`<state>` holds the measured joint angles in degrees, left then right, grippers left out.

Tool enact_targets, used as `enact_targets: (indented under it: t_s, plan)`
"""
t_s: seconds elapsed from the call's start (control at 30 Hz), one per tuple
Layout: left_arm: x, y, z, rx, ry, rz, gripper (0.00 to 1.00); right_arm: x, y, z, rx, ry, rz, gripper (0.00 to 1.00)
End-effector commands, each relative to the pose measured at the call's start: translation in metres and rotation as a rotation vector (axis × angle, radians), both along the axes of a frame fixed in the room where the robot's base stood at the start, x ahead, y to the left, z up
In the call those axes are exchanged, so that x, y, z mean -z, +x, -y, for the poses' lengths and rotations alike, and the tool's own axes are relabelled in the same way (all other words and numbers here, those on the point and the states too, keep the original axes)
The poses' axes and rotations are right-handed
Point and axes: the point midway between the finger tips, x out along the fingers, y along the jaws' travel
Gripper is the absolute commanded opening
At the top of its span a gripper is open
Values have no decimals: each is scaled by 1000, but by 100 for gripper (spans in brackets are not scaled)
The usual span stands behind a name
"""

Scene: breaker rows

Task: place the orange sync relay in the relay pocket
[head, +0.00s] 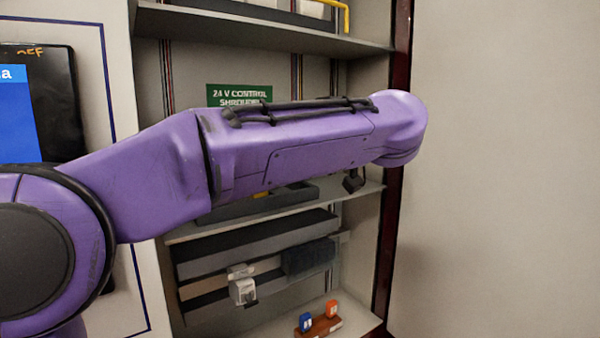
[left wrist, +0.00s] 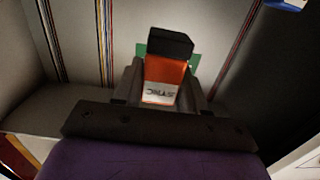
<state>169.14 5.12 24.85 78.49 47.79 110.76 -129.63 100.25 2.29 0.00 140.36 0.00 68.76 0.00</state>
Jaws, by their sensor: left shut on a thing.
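The orange sync relay (left wrist: 163,75) has a black end and a white label reading SYNC. In the left wrist view it sits between the dark fingers of my left gripper (left wrist: 161,88), which is shut on it. In the head view my purple left arm crosses the middle, and the gripper and the held relay cannot be made out behind it. A green patch shows behind the relay in the wrist view. I cannot pick out the relay pocket in either view. My right gripper is not in view.
A green sign (head: 238,94) reads 24 V CONTROL. A lower shelf bears a brown holder (head: 322,327) with a blue block (head: 305,322) and an orange block (head: 331,308). Grey rails (head: 255,245) run above. A dark screen (head: 40,100) is at left. The wall at right is bare.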

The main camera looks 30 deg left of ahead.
Motion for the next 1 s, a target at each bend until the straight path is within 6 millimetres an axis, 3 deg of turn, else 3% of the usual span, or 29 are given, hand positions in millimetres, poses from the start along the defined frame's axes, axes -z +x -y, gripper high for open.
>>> enact_targets:
  t_s: [0.03, 0.07, 0.17, 0.3, 0.53, 0.7, 1.0]
  plan:
    - [-6, 11, -7, -3, 13, -6, 10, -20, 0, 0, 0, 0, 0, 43]
    - [-2, 18, -12, -2, 13, -5, 10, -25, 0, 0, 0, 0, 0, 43]
    - [18, 42, -32, 3, -1, -6, 10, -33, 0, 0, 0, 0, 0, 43]
    - [51, 59, -46, 4, 0, -4, 10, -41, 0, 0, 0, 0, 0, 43]
    - [78, 74, -62, 1, 1, -2, 10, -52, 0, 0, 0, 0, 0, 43]
    - [106, 74, -62, 1, 2, 1, 10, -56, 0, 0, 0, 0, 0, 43]
    - [110, 73, -62, 1, 1, 3, 10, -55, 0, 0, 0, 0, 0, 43]
